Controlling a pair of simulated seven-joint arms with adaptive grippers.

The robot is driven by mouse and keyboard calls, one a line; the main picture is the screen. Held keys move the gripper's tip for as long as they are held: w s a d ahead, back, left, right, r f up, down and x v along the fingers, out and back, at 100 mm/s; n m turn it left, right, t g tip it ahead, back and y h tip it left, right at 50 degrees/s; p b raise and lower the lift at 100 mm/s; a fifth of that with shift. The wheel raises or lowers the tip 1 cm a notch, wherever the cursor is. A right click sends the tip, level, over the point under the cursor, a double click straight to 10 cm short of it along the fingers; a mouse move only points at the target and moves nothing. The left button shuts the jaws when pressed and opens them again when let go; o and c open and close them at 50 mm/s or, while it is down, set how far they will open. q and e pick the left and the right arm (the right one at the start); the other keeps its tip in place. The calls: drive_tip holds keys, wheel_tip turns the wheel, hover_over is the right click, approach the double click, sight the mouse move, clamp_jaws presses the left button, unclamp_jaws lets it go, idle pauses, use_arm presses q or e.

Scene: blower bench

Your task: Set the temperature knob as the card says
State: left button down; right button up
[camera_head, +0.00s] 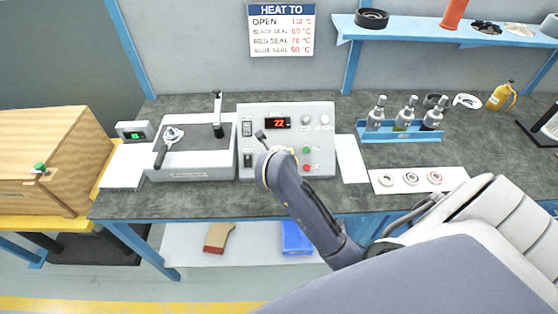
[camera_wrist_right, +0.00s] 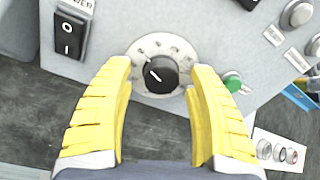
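The temperature knob (camera_wrist_right: 163,78) is black with a white pointer line toward the upper left, on a pale marked dial in the right wrist view. My right gripper (camera_wrist_right: 160,90) has its yellow fingers spread, one on each side of the knob, with a visible gap on both sides. In the head view my right wrist hides the knob on the grey control box (camera_head: 320,110). The box's red display (camera_head: 277,123) reads 22. The card (camera_head: 281,30) says HEAT TO, with lines for open, black seal, red seal and blue seal; the figures are small. My left gripper is not in view.
A power switch (camera_wrist_right: 70,30) is left of the knob and a green button (camera_wrist_right: 232,82) is right of it. Left of the box is a grey press unit (camera_head: 190,165). A bottle rack (camera_head: 402,132) and a white sheet with seal rings (camera_head: 455,177) are to the right.

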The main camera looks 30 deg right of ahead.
drive_tip(key=v, duration=0.7)
drive_tip(key=shift+s+r, duration=0.15)
drive_tip(key=shift+r, duration=0.05)
drive_tip(key=shift+a, duration=0.1)
idle(0.4)
